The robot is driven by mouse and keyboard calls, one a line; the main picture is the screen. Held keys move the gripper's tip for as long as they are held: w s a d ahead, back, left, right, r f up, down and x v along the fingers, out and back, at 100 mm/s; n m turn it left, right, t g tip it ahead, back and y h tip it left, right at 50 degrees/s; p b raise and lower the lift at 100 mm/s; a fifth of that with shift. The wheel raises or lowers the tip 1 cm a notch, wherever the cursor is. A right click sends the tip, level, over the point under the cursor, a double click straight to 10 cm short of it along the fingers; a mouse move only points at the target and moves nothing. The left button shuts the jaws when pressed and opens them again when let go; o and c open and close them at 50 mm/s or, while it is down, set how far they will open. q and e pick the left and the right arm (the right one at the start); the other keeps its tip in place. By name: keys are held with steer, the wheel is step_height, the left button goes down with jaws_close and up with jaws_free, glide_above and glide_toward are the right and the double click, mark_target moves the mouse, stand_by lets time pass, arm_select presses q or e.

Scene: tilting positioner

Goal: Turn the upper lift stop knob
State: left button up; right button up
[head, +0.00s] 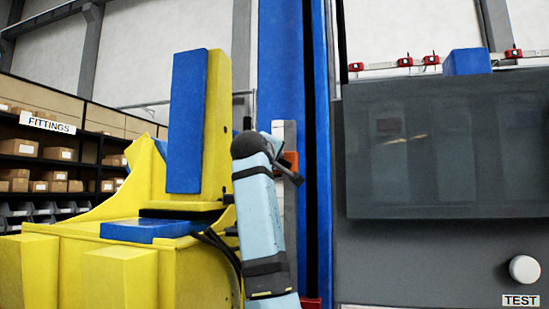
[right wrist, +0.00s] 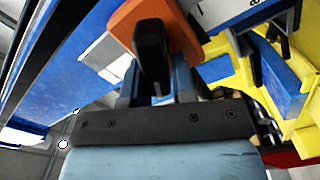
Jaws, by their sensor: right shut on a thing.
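The lift stop knob (right wrist: 152,45) shows in the right wrist view as a black grip standing out from an orange block (right wrist: 186,32). My right gripper (right wrist: 157,84) is shut on this knob, with one finger on each side. In the head view my light blue right arm rises from the bottom middle, and my right gripper (head: 290,168) is at the orange block (head: 291,159) beside the blue column. The knob is mostly hidden there by the wrist and fingers. My left gripper is not in view.
The tall blue column (head: 281,60) stands directly behind my right arm. The yellow positioner (head: 190,265) with blue pads is close on the left. A grey panel (head: 420,255) with a dark screen and a white round button (head: 524,269) marked TEST is on the right.

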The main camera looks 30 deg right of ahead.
steer(key=n, duration=0.5)
steer(key=shift+f, duration=0.4)
stand_by(0.3)
steer(key=o, duration=0.9)
steer(key=shift+a, duration=0.1)
steer(key=shift+c, duration=0.2)
steer(key=shift+f, duration=0.1)
